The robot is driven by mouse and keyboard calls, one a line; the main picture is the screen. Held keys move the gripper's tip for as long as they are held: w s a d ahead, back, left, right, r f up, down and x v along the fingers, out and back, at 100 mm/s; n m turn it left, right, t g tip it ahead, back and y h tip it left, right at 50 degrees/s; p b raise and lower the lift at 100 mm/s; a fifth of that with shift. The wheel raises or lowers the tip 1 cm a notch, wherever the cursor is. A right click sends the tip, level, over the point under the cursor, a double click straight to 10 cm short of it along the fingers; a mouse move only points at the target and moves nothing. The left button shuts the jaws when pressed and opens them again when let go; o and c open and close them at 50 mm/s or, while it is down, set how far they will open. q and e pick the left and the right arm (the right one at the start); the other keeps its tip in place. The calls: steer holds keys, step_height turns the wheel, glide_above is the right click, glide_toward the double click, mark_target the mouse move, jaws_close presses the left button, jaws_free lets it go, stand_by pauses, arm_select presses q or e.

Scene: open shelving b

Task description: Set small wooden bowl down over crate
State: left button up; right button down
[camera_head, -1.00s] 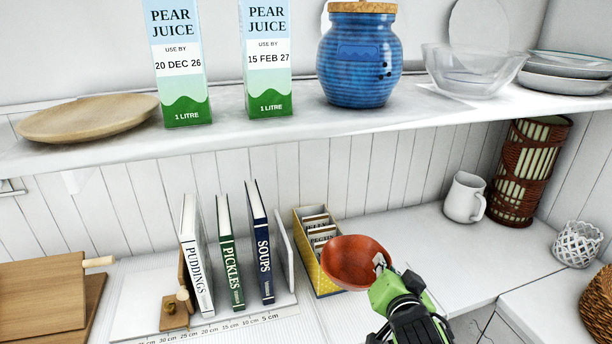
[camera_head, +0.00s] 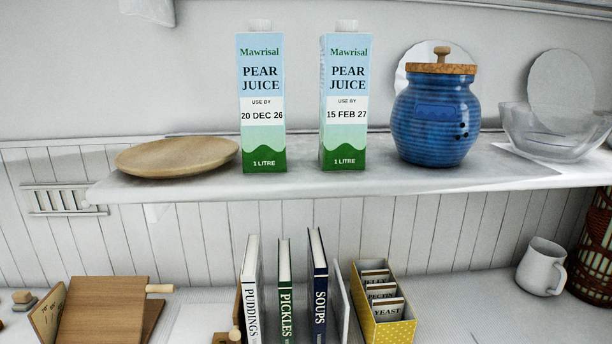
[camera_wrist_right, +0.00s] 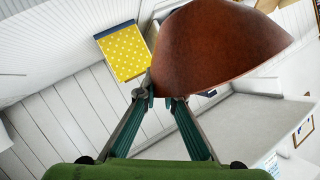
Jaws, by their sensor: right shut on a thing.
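The small wooden bowl (camera_wrist_right: 215,45) is reddish brown and fills the upper middle of the right wrist view. My right gripper (camera_wrist_right: 163,98) is shut on its rim, with the bowl beyond the fingertips. Neither the bowl nor the gripper shows in the head view now. I see nothing that I can clearly call a crate. A yellow spotted box (camera_head: 396,333) holding labelled cards stands on the lower counter in the head view. My left gripper is not in view.
Upright books (camera_head: 285,300) stand left of the yellow box, and a white jug (camera_head: 541,268) stands to its right. The shelf (camera_head: 300,185) above holds a wooden plate (camera_head: 178,157), two juice cartons (camera_head: 262,110), a blue jar (camera_head: 435,120) and a glass bowl (camera_head: 550,135). Counter between box and jug is clear.

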steer(key=s+a+r+n+g+y, duration=0.1)
steer(key=s+r, duration=0.1)
steer(key=s+a+r+n+g+y, duration=0.1)
steer(key=s+r+n, duration=0.1)
steer(key=s+a+r+n+g+y, duration=0.1)
steer(key=s+r+g+y, duration=0.1)
steer(key=r, duration=0.1)
steer(key=shift+s+a+n, duration=0.2)
steer(key=shift+s+n, duration=0.05)
steer(key=shift+n, duration=0.15)
steer(key=shift+f, duration=0.1)
